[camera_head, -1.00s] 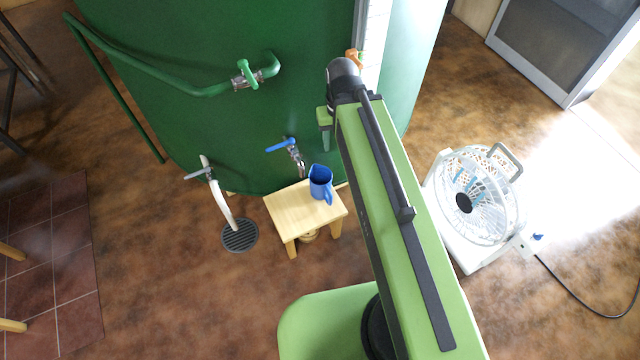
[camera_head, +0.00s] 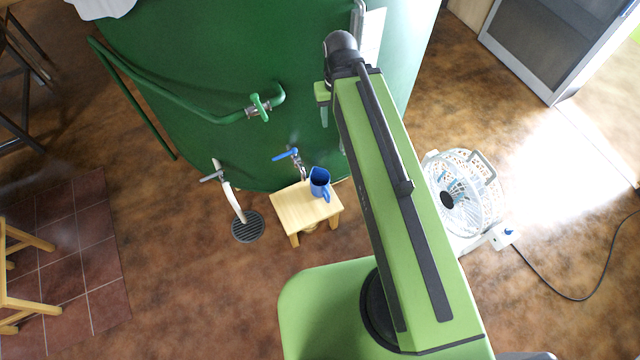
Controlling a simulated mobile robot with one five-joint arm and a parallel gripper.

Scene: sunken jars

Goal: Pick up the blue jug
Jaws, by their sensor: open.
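The blue jug (camera_head: 319,186) stands upright on a small wooden stool (camera_head: 291,211), at the stool's back right corner. Its handle faces toward the lower right. My gripper (camera_head: 333,132) is partly hidden by my own green arm. It shows above the jug in the picture, in front of the green tank, apart from the jug. Its jaws are open, and no object shows between them.
A large green tank (camera_head: 200,60) stands behind the stool. A blue-handled tap (camera_head: 291,155) juts out close to the jug's left. A white pipe (camera_head: 234,203) runs down to a floor drain (camera_head: 248,227). A white fan (camera_head: 462,195) stands right of my arm.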

